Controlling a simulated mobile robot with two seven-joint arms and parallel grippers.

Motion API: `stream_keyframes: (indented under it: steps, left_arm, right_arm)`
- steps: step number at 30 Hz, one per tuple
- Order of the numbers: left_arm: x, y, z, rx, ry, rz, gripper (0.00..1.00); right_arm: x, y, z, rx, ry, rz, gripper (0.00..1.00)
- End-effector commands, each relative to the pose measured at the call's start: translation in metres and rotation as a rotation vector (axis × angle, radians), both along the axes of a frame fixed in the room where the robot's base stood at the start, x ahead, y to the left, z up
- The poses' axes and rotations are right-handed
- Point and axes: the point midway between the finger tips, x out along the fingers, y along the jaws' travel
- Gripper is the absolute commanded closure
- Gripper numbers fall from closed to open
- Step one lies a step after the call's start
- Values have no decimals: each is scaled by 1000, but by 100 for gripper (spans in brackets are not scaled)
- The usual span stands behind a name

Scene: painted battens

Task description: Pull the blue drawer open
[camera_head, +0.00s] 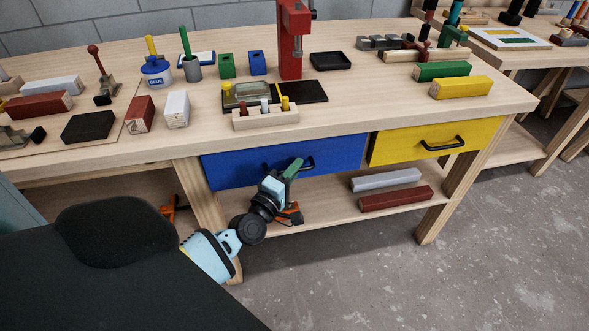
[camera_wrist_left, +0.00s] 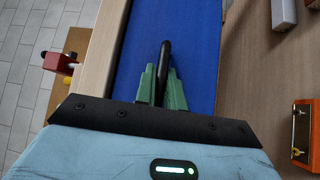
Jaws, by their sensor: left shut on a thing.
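The blue drawer (camera_head: 340,155) sits under the workbench top, left of the yellow drawer. Its front looks about level with the bench's front edge, and I see no clear gap. Its black handle (camera_head: 308,163) is partly hidden behind my left gripper (camera_head: 293,168). In the left wrist view the blue drawer front (camera_wrist_left: 190,30) fills the middle, and the green fingers of my left gripper (camera_wrist_left: 163,82) are shut on the black handle (camera_wrist_left: 164,60). My right gripper is not in view.
The yellow drawer (camera_head: 435,140) with its own black handle is to the right. A lower shelf (camera_head: 325,205) holds a grey batten (camera_head: 386,180) and a dark red batten (camera_head: 396,198). A wooden leg (camera_head: 200,195) stands left of the blue drawer. The concrete floor in front is clear.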

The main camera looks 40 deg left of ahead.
Motion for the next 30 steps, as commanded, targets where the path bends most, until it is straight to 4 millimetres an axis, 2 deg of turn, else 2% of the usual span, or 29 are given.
stream_keyframes:
  steps: [5, 11, 17, 30]
  left_arm:
    - [-2, -2, 0, -1, 1, 0, 100]
    - [-15, -18, 1, -3, 1, -1, 100]
    - [-43, -51, 2, -6, 2, -1, 100]
    - [-116, -136, 1, -5, 2, 0, 100]
  right_arm:
    - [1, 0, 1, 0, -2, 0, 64]
    - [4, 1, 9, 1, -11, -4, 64]
    - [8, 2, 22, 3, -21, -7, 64]
    - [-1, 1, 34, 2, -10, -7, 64]
